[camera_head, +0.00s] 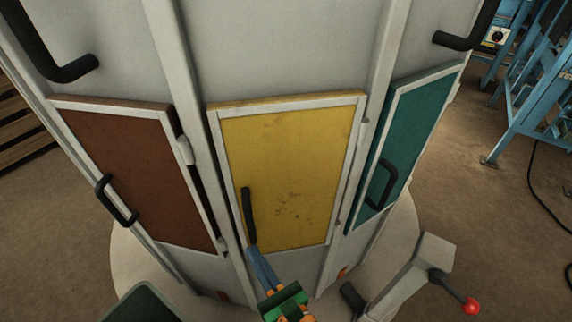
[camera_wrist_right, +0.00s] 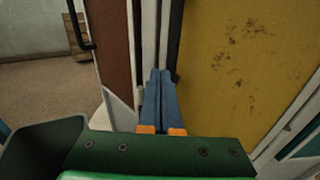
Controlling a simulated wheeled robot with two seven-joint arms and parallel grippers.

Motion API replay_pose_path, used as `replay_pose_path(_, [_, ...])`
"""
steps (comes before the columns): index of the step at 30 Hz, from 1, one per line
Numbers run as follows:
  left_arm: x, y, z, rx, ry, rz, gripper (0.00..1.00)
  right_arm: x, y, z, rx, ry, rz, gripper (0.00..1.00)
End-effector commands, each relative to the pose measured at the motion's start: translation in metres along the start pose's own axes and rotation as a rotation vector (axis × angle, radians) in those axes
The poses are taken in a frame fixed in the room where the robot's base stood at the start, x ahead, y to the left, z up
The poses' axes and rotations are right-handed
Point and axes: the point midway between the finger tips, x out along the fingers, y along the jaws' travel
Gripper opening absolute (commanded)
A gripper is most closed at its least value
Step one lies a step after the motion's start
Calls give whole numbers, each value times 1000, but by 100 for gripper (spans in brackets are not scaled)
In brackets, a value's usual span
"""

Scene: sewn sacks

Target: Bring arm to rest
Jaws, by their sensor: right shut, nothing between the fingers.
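My right gripper (camera_head: 252,252) reaches up from the bottom of the head view, with blue fingers, orange finger bases and a green body. Its fingers are shut together and empty. The fingertips are close to the lower end of the black handle (camera_head: 249,215) on the yellow door (camera_head: 295,170); I cannot tell whether they touch it. In the right wrist view the shut fingers (camera_wrist_right: 159,75) point at the pale frame between the brown door (camera_wrist_right: 112,40) and the yellow door (camera_wrist_right: 240,65). My left gripper is not in view.
The grey cabinet (camera_head: 280,45) also carries a brown door (camera_head: 135,170) and a teal door (camera_head: 412,140), each with a black handle. A lever with a red knob (camera_head: 471,305) stands at lower right. Blue metal frames (camera_head: 520,90) stand at upper right, with open floor before them.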

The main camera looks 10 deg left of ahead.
Motion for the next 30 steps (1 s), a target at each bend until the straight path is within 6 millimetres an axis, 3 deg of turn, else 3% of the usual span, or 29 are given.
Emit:
replay_pose_path(2, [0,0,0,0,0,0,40,-1,-18,-35,154,93,-54,0])
replay_pose_path(4, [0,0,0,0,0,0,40,-11,-47,-88,423,220,-170,0])
replay_pose_path(7, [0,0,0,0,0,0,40,-52,-92,-178,927,372,-461,0])
replay_pose_path(9, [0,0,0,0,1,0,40,-96,-114,-236,1293,405,-727,0])
replay_pose_path(11, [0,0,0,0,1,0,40,-143,-125,-279,1603,370,-992,0])
replay_pose_path(12, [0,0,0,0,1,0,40,-177,-128,-304,1797,310,-1181,0])
replay_pose_path(15, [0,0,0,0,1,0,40,-257,-119,-347,2193,40,-1637,0])
replay_pose_path(18, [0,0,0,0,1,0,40,-315,-102,-368,2411,-304,-1985,0])
replay_pose_path(19, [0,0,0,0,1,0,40,-328,-97,-372,-2325,378,1956,0])
replay_pose_path(23, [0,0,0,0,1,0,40,-354,-84,-378,-2117,537,1870,0])
replay_pose_path(30, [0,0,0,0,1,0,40,-354,-84,-378,-2107,544,1866,0])
